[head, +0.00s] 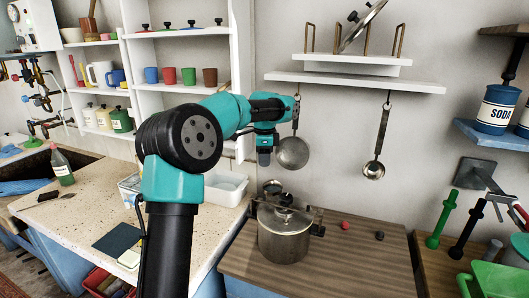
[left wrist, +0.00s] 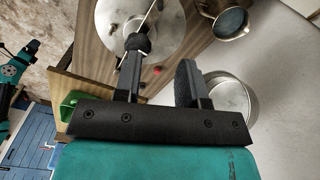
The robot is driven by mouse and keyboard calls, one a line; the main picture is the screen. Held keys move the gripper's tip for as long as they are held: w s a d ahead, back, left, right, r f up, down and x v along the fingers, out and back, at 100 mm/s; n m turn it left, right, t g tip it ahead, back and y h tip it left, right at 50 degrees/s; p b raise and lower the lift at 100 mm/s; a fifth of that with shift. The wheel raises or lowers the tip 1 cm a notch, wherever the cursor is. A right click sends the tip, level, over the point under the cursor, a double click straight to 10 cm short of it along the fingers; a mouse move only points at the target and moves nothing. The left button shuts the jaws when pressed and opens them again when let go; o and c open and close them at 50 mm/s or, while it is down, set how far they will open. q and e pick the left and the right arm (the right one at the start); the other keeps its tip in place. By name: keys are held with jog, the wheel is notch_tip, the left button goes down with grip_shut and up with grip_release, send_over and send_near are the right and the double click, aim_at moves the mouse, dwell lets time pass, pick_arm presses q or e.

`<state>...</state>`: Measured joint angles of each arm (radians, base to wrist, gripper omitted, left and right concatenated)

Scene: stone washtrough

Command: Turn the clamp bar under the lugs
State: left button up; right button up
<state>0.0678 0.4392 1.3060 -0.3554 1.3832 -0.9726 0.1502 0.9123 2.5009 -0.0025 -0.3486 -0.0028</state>
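A steel pot (head: 284,238) stands on the wooden worktop, with a lid, a dark knob and a clamp bar (head: 287,211) across its top. In the left wrist view the round lid (left wrist: 168,38) is at the top, with the thin bar (left wrist: 150,17) over it. My left gripper (head: 264,160) hangs above and behind the pot, apart from it. In the left wrist view its two fingers (left wrist: 160,75) are spread with nothing visible between them. One finger overlaps the pot's dark fitting in the picture; I cannot see contact. The lugs are too small to make out clearly. My right gripper is not in view.
A skimmer (head: 292,153) and a ladle (head: 374,168) hang from the shelf (head: 355,83) near my left wrist. A small red knob (head: 345,225) and a dark one (head: 379,236) lie right of the pot. The worktop (head: 340,265) is bare at front right.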

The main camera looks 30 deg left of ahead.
pick_arm(q)
notch_tip(320, 180, up, 2)
jog(key=shift+r, duration=0.15)
jog(key=shift+s+a, duration=0.1)
jog(key=shift+c, duration=1.4)
jog(key=s+a+f+m+h, duration=0.2)
jog(key=s+f, duration=0.1)
jog(key=s+a+f+m+t+h, duration=0.1)
jog(key=f, duration=0.1)
jog(key=shift+s+a+f+m, duration=0.15)
jog(key=shift+s+m, duration=0.1)
jog(key=shift+m, duration=0.15)
grip_shut()
jog(key=s+a+f+m+t+h, duration=0.2)
jog(key=s+a+f+m+t, duration=0.1)
jog(key=s+f, duration=0.1)
jog(key=shift+s+m+t+h, duration=0.3)
jog(key=shift+s+m+t, duration=0.1)
jog(key=shift+s, duration=0.5)
